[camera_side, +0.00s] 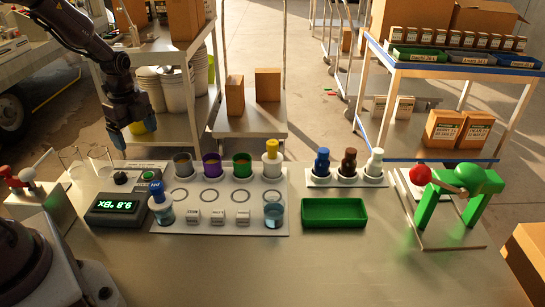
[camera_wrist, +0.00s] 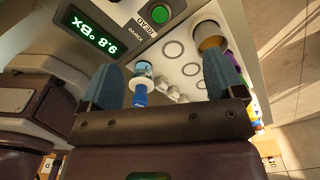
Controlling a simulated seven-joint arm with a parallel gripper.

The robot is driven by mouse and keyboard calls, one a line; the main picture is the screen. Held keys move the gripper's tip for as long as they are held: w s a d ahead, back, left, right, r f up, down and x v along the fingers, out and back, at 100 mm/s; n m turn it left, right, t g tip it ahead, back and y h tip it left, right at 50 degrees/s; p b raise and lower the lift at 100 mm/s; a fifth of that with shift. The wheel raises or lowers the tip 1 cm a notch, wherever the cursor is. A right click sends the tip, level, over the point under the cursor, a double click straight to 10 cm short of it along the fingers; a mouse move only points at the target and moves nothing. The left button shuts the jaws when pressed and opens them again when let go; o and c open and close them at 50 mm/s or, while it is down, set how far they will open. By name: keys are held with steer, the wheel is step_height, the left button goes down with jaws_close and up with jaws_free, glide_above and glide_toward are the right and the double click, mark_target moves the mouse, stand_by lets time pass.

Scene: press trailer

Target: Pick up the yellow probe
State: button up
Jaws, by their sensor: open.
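The yellow probe (camera_side: 272,149) has a yellow top and a white body. It stands upright at the right end of the back row on the white tray (camera_side: 280,225) in the side view. My gripper (camera_side: 128,137), with blue fingertips, is up at the left, well apart from the yellow probe, above the table's back left. In the wrist view my gripper (camera_wrist: 163,82) has its fingers spread with nothing held between them. A blue-topped probe (camera_wrist: 140,94) shows beyond the gap. I cannot clearly make out the yellow probe there.
The blue-topped probe (camera_side: 156,190) stands in a beaker beside the meter (camera_side: 118,208). Blue, brown and white-topped probes stand behind the green bin (camera_side: 334,212). A green press (camera_side: 465,190) is at the right. The table front is clear.

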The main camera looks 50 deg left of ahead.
steer(key=w+d+m+t, duration=0.1)
steer(key=w+d+m, duration=0.7)
steer(key=w+d, duration=0.6)
steer(key=m+t+y, duration=0.1)
steer(key=m+t, duration=0.2)
steer(key=m, duration=0.6)
glide_toward(271, 144)
steer(key=x, duration=1.2)
steer(key=shift+f, duration=0.2)
steer(key=c, duration=1.1)
steer(key=shift+w+r, duration=0.1)
steer(key=shift+r, duration=0.05)
